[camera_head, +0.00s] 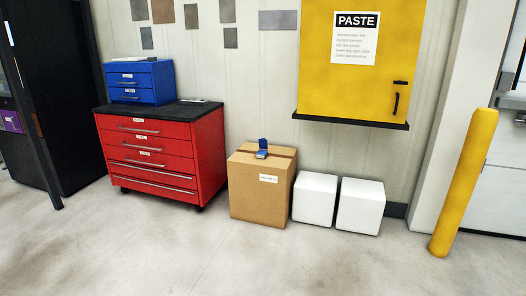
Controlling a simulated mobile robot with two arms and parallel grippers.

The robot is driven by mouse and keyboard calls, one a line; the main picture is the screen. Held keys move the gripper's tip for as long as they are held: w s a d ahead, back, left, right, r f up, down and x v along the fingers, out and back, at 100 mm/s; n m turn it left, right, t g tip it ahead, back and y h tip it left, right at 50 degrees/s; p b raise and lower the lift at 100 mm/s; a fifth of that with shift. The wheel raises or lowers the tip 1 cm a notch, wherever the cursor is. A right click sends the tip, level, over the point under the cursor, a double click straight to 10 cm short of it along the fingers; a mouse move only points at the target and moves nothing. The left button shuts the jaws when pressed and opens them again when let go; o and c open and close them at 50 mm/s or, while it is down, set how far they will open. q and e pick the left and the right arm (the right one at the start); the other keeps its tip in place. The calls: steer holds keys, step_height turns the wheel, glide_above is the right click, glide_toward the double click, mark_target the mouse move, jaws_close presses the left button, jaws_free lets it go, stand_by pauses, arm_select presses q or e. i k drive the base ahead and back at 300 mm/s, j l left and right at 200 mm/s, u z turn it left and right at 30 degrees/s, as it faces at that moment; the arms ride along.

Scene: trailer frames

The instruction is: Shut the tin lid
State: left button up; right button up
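A small blue object that looks like the tin (262,154) sits on top of a brown cardboard box (257,200) by the back wall. A blue flap, which seems to be its lid (263,143), stands upright at its back, so it appears open. The tin is small in the view, and its inside cannot be made out. Neither of my grippers shows in the head view.
Two white cubes (315,198) stand right of the box. A red drawer cabinet (165,155) with a blue drawer unit (140,82) is at left. A yellow wall cabinet (335,85) hangs above. A yellow post (465,180) stands right. The front floor is clear.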

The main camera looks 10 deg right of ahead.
mark_target(263, 142)
steer(key=i+l+z, duration=0.1)
steer(key=i+z, duration=0.3)
steer(key=i, duration=0.85)
